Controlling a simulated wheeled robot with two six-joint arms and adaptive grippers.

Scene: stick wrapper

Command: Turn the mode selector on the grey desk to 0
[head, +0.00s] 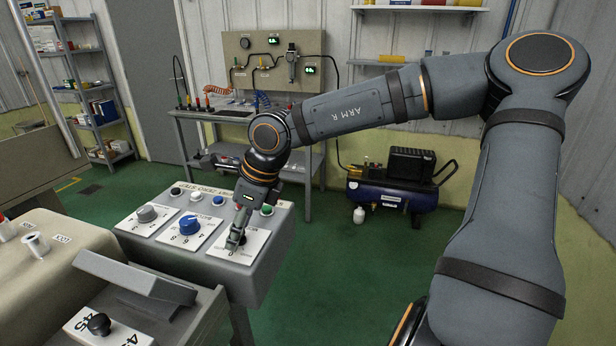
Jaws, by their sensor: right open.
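The grey desk (262,272) stands left of centre, with a sloped top carrying three white dial plates. A grey knob (146,214) sits on the left plate and a blue knob (190,225) on the middle one. My right gripper (237,238) points down over the right plate (253,246). It is open, with its fingers low at the plate's middle. They hide whatever knob is there, so its setting and any contact cannot be told. I cannot tell from lettering which dial is the mode selector. My left gripper is out of view.
Several small buttons, including a green one (267,209), line the desk's back edge close to my right wrist. A beige console (60,255) and a tilted grey cover (135,275) with a black knob (98,324) stand at left. Green floor lies open to the right.

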